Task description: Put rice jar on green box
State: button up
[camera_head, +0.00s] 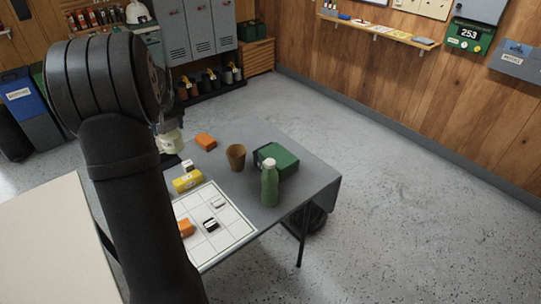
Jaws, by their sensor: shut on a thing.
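The rice jar (172,143), a pale, whitish jar, hangs at the left part of the grey table. My gripper (167,127) is shut on its top, and my own arm hides part of the gripper. The green box (286,157) sits on the right part of the table, to the right of the jar and apart from it. Its top looks flat and dark green.
A green bottle (270,186) with a white cap stands in front of the green box. A brown cup (236,157) stands left of the box. An orange block (206,142), a yellow item (187,181) and a white grid board (232,222) with small blocks share the table.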

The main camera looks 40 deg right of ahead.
jog(key=s+d+r+m+g+h, duration=0.1)
jog(key=s+d+r+m, duration=0.15)
jog(key=s+d, duration=1.25)
jog(key=s+d+r+m+h, duration=0.15)
jog(key=s+d+m, duration=0.25)
jog(key=s+d, duration=1.05)
jog(key=shift+w+a+f, duration=0.35)
jog(key=shift+w+f, duration=1.4)
jog(key=shift+w, duration=0.05)
jog(key=shift+w+a+f, duration=0.4)
jog(key=shift+w+f, duration=1.4)
jog(key=shift+w, duration=0.05)
jog(key=shift+w+a+f, duration=0.35)
jog(key=shift+w+f, duration=1.4)
jog(key=shift+w, duration=0.05)
jog(key=shift+f, duration=0.2)
jog(key=o, duration=1.2)
